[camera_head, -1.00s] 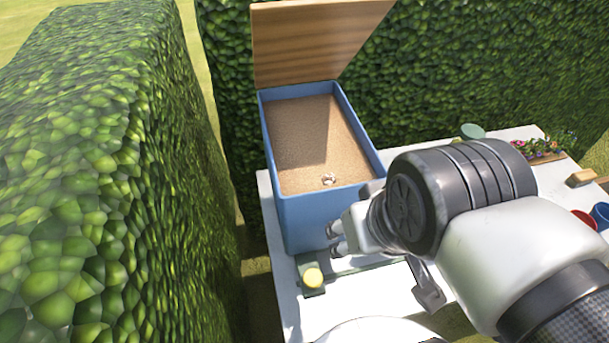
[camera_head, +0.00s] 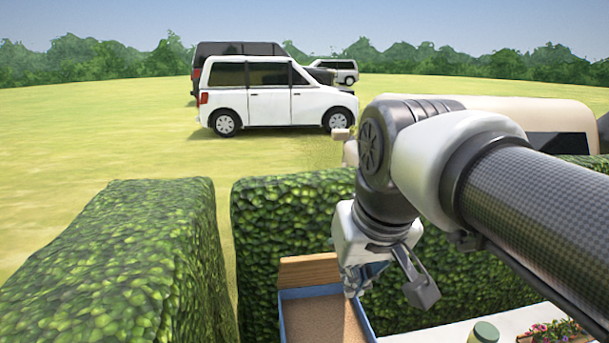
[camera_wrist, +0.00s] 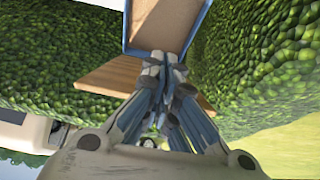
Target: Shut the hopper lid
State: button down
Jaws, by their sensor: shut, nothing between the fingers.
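The blue hopper (camera_head: 283,322) stands at the bottom of the head view, with tan grain (camera_head: 318,318) inside. Its wooden lid (camera_head: 309,270) stands raised at the far edge, so the hopper is open. My gripper (camera_head: 352,292) is shut and empty, pointing down at the hopper's right side in the head view, right of the lid. In the wrist view, the shut fingers (camera_wrist: 158,60) overlap the near part of the hopper opening and cover the middle of the lid (camera_wrist: 110,75). The hopper's blue rim (camera_wrist: 127,25) shows beyond them. I cannot tell whether the fingers touch the lid.
A tall hedge (camera_head: 290,215) runs close behind the hopper, and another hedge (camera_head: 120,265) stands at left. The white table (camera_head: 430,334) holds a jar with a green lid (camera_head: 485,332) and a flower planter (camera_head: 555,332) at right. Vehicles (camera_head: 270,95) stand far off on grass.

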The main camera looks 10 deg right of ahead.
jog(key=w+r+p, duration=0.6)
jog(key=w+r, duration=0.4)
jog(key=r, duration=0.4)
jog(key=shift+t, duration=0.3)
jog(key=f, duration=0.3)
jog(key=w+f, duration=0.1)
jog(key=f, duration=0.3)
jog(key=f+b, duration=0.1)
jog(key=f, duration=0.2)
jog(key=shift+w+a+f, duration=0.15)
jog(key=shift+w+f, duration=0.25)
jog(key=shift+f, duration=0.15)
jog(key=shift+w, duration=0.1)
